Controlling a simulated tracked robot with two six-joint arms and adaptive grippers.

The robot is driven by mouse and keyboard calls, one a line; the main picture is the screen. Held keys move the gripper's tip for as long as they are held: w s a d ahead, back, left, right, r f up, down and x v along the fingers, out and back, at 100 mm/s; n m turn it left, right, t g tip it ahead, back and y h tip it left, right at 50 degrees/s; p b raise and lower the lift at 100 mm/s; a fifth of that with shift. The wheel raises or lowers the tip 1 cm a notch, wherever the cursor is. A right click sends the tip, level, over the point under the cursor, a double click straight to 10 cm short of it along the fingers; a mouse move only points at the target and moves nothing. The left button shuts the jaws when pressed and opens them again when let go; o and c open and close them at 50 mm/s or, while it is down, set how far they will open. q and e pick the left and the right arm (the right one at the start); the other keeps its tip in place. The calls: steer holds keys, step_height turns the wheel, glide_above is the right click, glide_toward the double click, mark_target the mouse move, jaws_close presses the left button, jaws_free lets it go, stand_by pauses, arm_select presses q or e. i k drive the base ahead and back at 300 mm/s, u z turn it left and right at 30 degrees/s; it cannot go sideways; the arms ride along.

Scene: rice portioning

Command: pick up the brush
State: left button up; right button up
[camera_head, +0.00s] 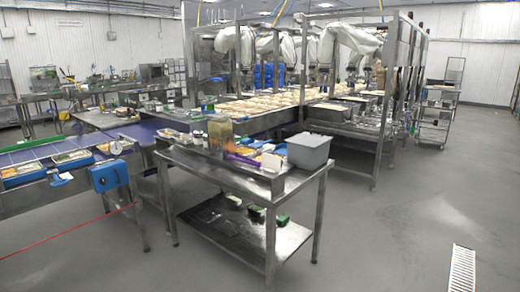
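No gripper of mine shows in the head view. A long purple object (242,158) lies on the metal table (285,185) in front, beside a clear tub (220,135); it may be the brush, but it is too small to tell. A few small green-and-light blocks (255,211) lie on the table's lower shelf (225,225); whether one is a brush cannot be told.
A grey bin (309,150) stands at the table's right end. A blue conveyor (145,131) with food trays (72,157) runs at the left. Metal frames with white-covered machines (350,45) stand behind. The grey floor at the right is clear around a drain grate (462,269).

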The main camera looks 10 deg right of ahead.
mark_target(260, 147)
steer(key=u, duration=1.3)
steer(key=i, duration=0.1)
steer(key=z, duration=2.4)
steer(key=i, duration=7.3)
steer(key=u, duration=0.05)
